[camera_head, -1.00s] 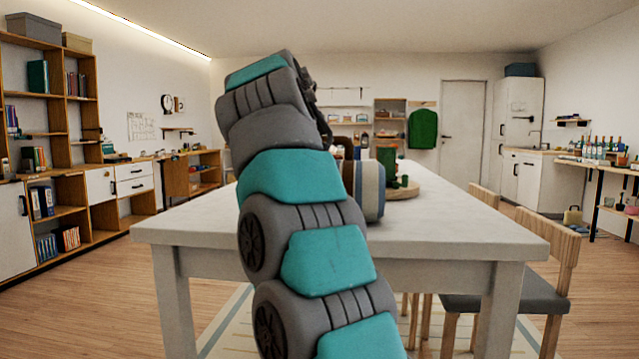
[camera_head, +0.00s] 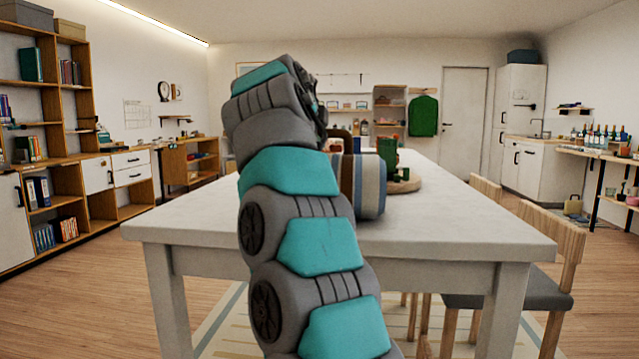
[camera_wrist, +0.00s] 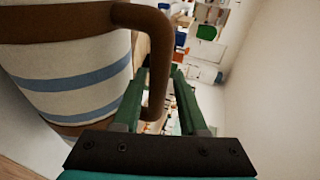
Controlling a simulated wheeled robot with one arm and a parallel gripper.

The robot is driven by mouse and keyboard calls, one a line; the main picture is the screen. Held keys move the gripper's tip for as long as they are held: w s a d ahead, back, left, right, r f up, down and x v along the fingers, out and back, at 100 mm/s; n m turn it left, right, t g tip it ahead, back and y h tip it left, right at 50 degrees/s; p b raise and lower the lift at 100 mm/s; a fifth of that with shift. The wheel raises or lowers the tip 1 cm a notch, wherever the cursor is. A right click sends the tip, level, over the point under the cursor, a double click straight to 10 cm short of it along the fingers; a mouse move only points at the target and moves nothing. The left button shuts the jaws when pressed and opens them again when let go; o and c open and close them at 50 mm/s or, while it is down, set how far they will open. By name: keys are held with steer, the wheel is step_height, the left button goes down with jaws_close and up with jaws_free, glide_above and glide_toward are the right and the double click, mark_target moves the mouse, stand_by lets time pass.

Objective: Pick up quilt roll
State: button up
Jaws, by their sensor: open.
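The quilt roll (camera_head: 371,188) lies on the white table (camera_head: 450,225), striped in cream, blue and brown. My arm hides its left part in the head view. In the wrist view the roll (camera_wrist: 70,75) fills the left side, with a brown handle (camera_wrist: 157,60) looping out from it. My gripper (camera_wrist: 160,72) is open, its green fingers on either side of the handle bar. The left finger shows between the bar and the roll, so the bar appears to be between the fingers. I cannot tell whether they touch it. The head view hides the gripper behind my arm.
A round wooden board (camera_head: 405,185) with green items (camera_head: 389,155) stands on the table just right of the roll. Chairs (camera_head: 545,250) line the table's right side. The table's front right is clear. Shelves (camera_head: 45,120) stand along the left wall.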

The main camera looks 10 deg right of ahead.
steer(key=shift+p+x, duration=0.55)
steer(key=shift+x, duration=0.65)
steer(key=shift+w+d+f, duration=0.15)
steer(key=shift+w+f, duration=0.1)
steer(key=shift+w, duration=0.1)
steer(key=shift+c, duration=0.4)
jaws_close()
